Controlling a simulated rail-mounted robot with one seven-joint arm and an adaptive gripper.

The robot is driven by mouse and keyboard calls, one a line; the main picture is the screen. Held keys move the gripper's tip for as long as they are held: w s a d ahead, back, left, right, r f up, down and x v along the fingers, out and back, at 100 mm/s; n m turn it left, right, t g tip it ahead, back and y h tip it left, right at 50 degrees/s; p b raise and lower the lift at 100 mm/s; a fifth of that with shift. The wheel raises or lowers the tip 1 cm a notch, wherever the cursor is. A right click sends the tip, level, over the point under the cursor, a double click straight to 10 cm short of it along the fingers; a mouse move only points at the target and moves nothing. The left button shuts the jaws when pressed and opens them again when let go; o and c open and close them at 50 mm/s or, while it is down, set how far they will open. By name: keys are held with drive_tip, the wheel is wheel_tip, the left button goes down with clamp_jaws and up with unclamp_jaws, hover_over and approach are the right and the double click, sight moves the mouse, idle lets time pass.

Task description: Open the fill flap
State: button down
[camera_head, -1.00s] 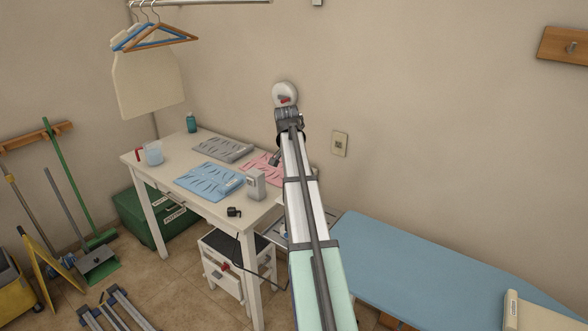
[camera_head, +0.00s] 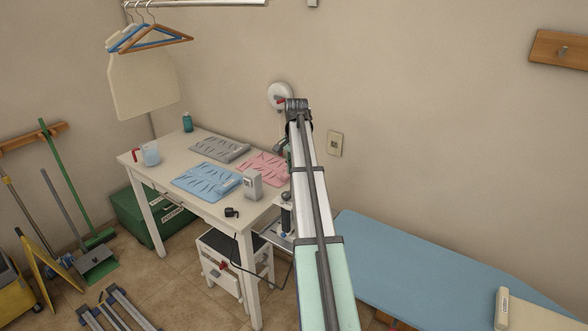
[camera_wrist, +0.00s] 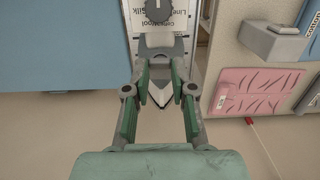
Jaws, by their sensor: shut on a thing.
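The iron (camera_wrist: 182,20) shows at the top of the wrist view, with a dark dial (camera_wrist: 157,10) and fabric names printed beside it. A grey part with a small pale, pointed flap-like piece (camera_wrist: 160,92) lies below the dial. My gripper (camera_wrist: 161,88) has its green-padded fingers closed in on both sides of this piece. How far the flap is tilted I cannot tell. In the head view the iron (camera_head: 286,218) is partly hidden behind my arm, at the left end of the blue ironing board (camera_head: 430,270). My gripper is mostly hidden there too.
A white table (camera_head: 205,212) stands at left with blue (camera_head: 205,182), grey (camera_head: 218,149) and pink (camera_head: 262,168) sheets and a grey box (camera_head: 252,185). A white stool (camera_head: 222,268) is below it. The wall is close behind the iron. The board's middle is clear.

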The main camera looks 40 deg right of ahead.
drive_tip(key=c, duration=1)
unclamp_jaws()
drive_tip(key=shift+f, duration=0.1)
drive_tip(key=shift+o, duration=0.2)
wheel_tip(320, 180, up, 12)
drive_tip(key=shift+d, duration=0.3)
